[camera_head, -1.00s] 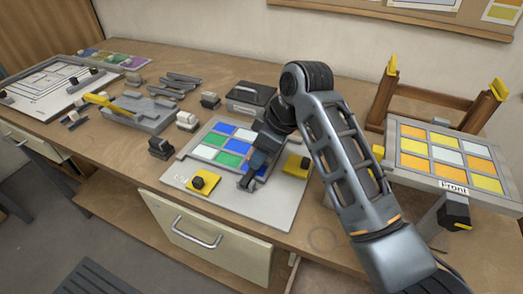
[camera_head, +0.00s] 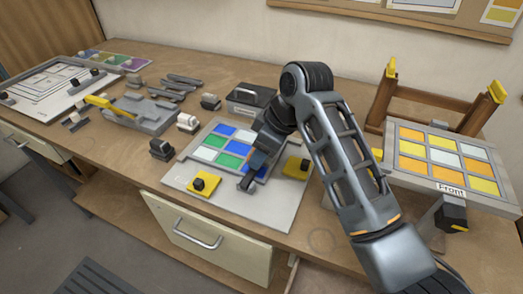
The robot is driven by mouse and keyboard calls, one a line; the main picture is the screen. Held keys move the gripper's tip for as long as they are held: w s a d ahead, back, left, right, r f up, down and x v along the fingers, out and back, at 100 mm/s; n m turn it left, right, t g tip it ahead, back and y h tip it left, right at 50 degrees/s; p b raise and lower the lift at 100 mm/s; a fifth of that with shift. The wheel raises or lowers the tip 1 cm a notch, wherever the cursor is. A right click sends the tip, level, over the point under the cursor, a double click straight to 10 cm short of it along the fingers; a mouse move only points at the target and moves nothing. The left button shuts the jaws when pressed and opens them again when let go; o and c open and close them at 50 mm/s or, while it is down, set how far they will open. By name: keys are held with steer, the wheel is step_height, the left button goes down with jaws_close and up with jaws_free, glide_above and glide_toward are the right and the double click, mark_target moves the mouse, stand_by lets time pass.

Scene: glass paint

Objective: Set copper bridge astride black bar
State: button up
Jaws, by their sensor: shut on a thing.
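My gripper (camera_head: 247,185) is low over the front right part of a panel of blue, green and white squares (camera_head: 210,156). It is shut, and the wrist and fingers hide most of what is between the jaws, so I cannot make that thing out. No copper-coloured bridge can be picked out in view. I cannot tell which dark piece, if any, is the black bar; the area under my gripper is partly hidden. The panel lies on a grey board (camera_head: 268,213).
Yellow blocks with dark knobs sit left (camera_head: 201,184) and right (camera_head: 296,167) of my gripper. A black block (camera_head: 161,149) stands left of the board. A tilted panel of orange, yellow and white squares (camera_head: 446,158) stands at right. Grey bars and a fixture (camera_head: 143,115) lie further left.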

stand_by(0.6)
steer(key=o, duration=1.1)
steer(key=shift+o, duration=0.2)
steer(key=shift+r, duration=0.1)
steer(key=shift+r+p, duration=0.5)
steer(key=shift+r, duration=2.9)
